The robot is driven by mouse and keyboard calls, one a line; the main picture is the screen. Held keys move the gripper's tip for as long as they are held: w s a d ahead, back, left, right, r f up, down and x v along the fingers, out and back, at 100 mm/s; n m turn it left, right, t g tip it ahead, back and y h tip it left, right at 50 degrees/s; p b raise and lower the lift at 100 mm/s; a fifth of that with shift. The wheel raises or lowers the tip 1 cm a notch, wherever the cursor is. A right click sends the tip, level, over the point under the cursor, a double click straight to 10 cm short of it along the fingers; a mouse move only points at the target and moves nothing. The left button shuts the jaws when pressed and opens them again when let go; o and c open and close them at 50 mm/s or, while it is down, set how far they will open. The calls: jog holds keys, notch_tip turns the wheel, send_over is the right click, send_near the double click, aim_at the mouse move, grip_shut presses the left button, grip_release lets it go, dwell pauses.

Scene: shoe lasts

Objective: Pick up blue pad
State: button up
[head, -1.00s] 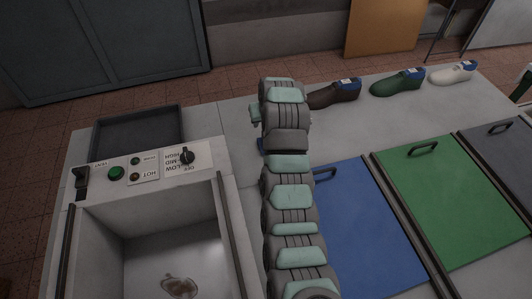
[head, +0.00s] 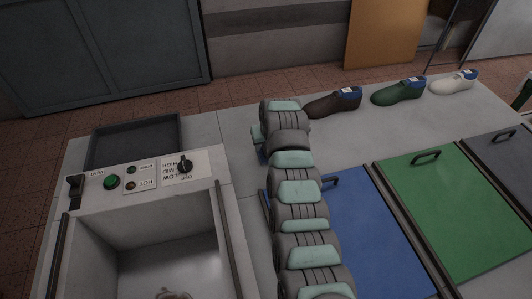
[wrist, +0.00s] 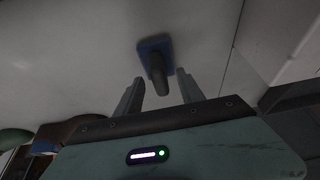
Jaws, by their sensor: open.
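The blue pad (wrist: 168,44) shows in the wrist view as a small blue square plate with a dark upright handle, on the pale table top. My gripper (wrist: 160,82) is open, its two fingers pointing toward the pad with the handle in line with the gap between them. I cannot tell whether the fingertips are level with the handle; nothing is gripped.
Brown (head: 333,103), green (head: 398,93) and white (head: 453,82) shoes stand along the table's back. Blue (head: 365,235) and green (head: 450,205) lids with handles lie to the right. An open box with a control panel (head: 150,176) and a dark tray (head: 135,135) are left.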

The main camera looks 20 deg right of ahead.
jog(key=shift+x, duration=1.35)
jog(key=shift+c, duration=0.2)
grip_shut()
